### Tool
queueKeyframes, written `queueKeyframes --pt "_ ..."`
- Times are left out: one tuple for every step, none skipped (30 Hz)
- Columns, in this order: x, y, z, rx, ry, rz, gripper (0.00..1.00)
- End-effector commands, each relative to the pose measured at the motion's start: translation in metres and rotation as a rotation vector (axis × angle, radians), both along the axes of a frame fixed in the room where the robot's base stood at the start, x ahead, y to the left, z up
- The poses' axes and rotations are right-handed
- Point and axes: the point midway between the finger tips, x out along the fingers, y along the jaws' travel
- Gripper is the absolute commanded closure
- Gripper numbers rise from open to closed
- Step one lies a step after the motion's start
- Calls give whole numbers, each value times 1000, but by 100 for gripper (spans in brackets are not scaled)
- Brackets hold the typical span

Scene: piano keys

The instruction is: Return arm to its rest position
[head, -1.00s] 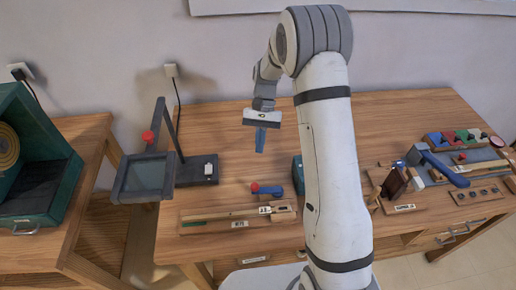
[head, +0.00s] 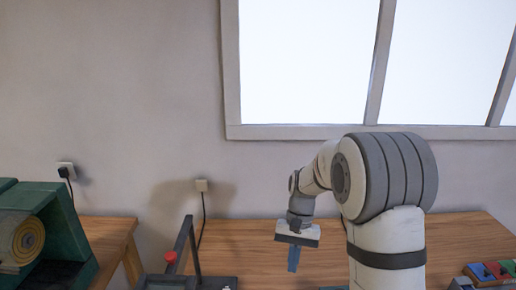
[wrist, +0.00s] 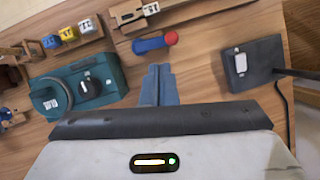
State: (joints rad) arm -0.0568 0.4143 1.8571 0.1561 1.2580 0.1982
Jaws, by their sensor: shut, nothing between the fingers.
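My arm stands bent over the wooden table (head: 430,236), its pale and grey links in front of the window in the head view. My gripper (head: 293,266) hangs down from the wrist over the table, left of the arm's large elbow joint. Its blue fingers are together with nothing between them. In the wrist view, my gripper (wrist: 158,72) points toward a lever with a blue body and red ball (wrist: 155,43), and appears apart from it.
A teal box with a knob (wrist: 110,85) lies left of the fingers in the wrist view, with small numbered cubes (wrist: 68,34) beyond it. A dark base with a white switch (wrist: 262,70) is at right. A green machine (head: 70,215) stands left in the head view.

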Motion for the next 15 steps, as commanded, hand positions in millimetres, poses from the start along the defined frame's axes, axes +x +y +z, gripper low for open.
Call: queueKeyframes --pt "-10 -4 16 -3 -46 9 100" --pt "-15 -6 24 -3 -70 16 100" --pt "-23 -9 33 -7 -104 25 100" --pt "-29 -11 40 -10 -129 32 100" --pt "-35 -14 47 -12 -154 38 100" --pt "-43 -16 55 -16 -185 48 100" --pt "-50 -19 61 -18 -210 56 100" --pt "-56 -21 66 -22 -235 62 100" --pt "-65 -24 73 -27 -268 71 100" --pt "-71 -26 78 -30 -292 79 100" --pt "-79 -28 82 -33 -315 86 100" --pt "-88 -30 88 -39 -348 94 100" --pt "-95 -32 92 -43 -372 102 100" --pt "-101 -34 95 -47 -397 110 100" --pt "-111 -37 99 -55 -429 120 100"
